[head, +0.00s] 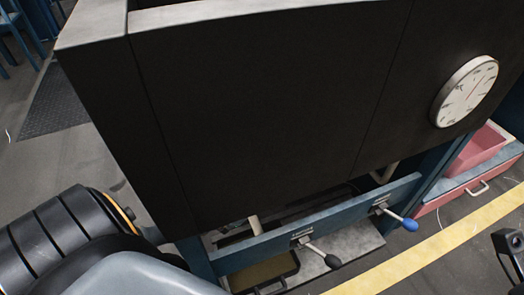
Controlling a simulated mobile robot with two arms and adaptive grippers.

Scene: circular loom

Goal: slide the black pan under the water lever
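The black pan (290,266) is a shallow dark tray with a yellowish-brown inside. It sits low at the machine's base, partly under the blue crossbar and left of the black-knobbed lever (323,256). Its near part is cut off by the bottom edge. A lever with a blue knob (410,224) sticks out farther right on the crossbar. The lever labels are too small to read. My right gripper (510,250) shows only in part at the right edge, apart from the pan and levers; its opening is unclear. My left gripper is out of view.
A large black panel (270,90) with a round dial (464,91) rises above the crossbar (345,220). Bare grey base (352,245) lies below the blue-knobbed lever. A red bin (478,150) stands at right. A yellow floor line (440,243) crosses the open floor in front.

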